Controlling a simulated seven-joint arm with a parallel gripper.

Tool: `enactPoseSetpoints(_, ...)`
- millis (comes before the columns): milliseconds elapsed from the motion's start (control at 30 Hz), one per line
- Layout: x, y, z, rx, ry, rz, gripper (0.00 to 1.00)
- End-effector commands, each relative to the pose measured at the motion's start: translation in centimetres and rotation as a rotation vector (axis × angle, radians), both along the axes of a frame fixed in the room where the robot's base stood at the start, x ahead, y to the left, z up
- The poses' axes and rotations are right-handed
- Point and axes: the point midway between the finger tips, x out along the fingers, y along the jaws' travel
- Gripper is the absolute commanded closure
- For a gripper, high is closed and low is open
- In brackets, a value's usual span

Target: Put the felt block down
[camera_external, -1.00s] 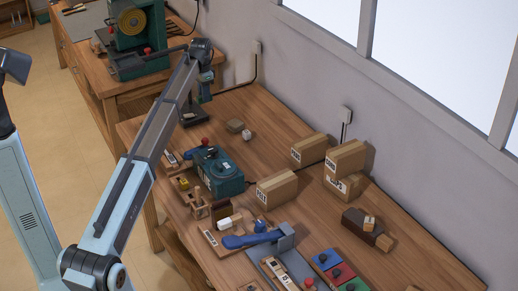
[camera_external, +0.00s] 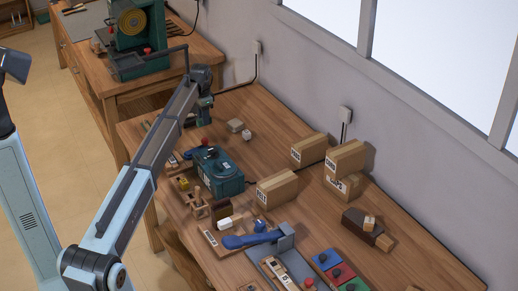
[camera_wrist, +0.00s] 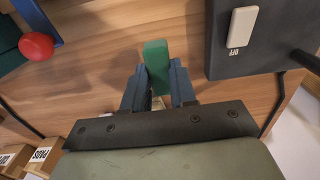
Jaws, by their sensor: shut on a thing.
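The felt block (camera_wrist: 157,62) shows as a green block in the wrist view, gripped between the two blue fingers of my gripper (camera_wrist: 158,80). Its far end sticks out past the fingertips over the wooden tabletop. In the external view my gripper (camera_external: 203,112) is at the far end of the workbench (camera_external: 285,128), beyond the teal machine. The block is too small and too covered there to make out. I cannot tell whether it touches the bench.
In the wrist view a dark housing with a pale OFF switch (camera_wrist: 237,28) is close at right, and a red knob (camera_wrist: 36,46) is at left. The teal machine (camera_external: 217,172) stands nearby; a tan block (camera_external: 235,125) lies right of my gripper. Cardboard boxes (camera_external: 277,188) stand farther along.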

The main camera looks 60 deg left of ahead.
Motion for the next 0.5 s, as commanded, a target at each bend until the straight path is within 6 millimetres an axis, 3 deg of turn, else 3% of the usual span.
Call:
enactPoseSetpoints(333,0.0,0.0,-3.5,0.000,0.000,0.000,1.00)
enactPoseSetpoints(500,0.0,0.0,-3.9,0.000,-0.001,0.000,1.00)
